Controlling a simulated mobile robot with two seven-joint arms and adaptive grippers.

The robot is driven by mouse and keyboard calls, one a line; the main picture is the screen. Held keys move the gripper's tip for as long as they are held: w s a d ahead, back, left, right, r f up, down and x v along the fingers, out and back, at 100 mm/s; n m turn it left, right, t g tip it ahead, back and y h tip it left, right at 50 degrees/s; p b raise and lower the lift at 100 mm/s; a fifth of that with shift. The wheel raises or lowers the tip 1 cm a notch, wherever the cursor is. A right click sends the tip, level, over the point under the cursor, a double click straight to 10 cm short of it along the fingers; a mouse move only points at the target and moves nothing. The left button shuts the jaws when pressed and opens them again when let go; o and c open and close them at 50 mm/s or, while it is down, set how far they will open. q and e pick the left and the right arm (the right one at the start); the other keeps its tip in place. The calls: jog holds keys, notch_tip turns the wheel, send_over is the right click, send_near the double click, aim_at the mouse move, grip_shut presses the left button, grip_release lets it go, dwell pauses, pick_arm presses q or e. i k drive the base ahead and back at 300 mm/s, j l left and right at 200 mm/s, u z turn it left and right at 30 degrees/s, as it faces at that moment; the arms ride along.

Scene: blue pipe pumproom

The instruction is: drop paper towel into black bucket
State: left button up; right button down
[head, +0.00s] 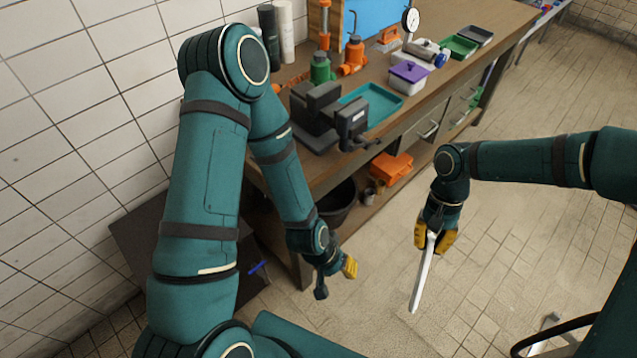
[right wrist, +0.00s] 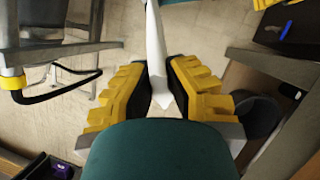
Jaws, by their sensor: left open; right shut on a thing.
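A long, thin white thing, which looks like the paper towel (head: 423,278), hangs slanting down from my right gripper (head: 433,240). The gripper is shut on its upper end, above open floor. The right wrist view shows the towel (right wrist: 155,45) between the yellow-padded fingers of the gripper (right wrist: 160,92). The black bucket (head: 338,206) stands under the workbench, partly hidden by my left arm. It appears in the right wrist view (right wrist: 262,117) to the right of the fingers, apart from the towel. My left gripper (head: 336,278) is open and empty, in front of the bucket.
The workbench (head: 400,118) carries a dark vise (head: 322,112), a teal tray (head: 372,103) and a purple-lidded box (head: 408,75). An orange box (head: 391,167) sits on its lower shelf. A dark panel (head: 150,235) is at the left. The floor around my right gripper is clear.

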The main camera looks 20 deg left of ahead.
aim_at(326, 202)
jog(key=u, duration=1.35)
jog(key=l+u, duration=0.1)
jog(key=u, duration=0.6)
jog(key=l+u, duration=0.15)
jog(key=u, duration=0.2)
jog(key=l, duration=0.4)
jog(key=k+l, duration=0.15)
jog(key=l, duration=0.25)
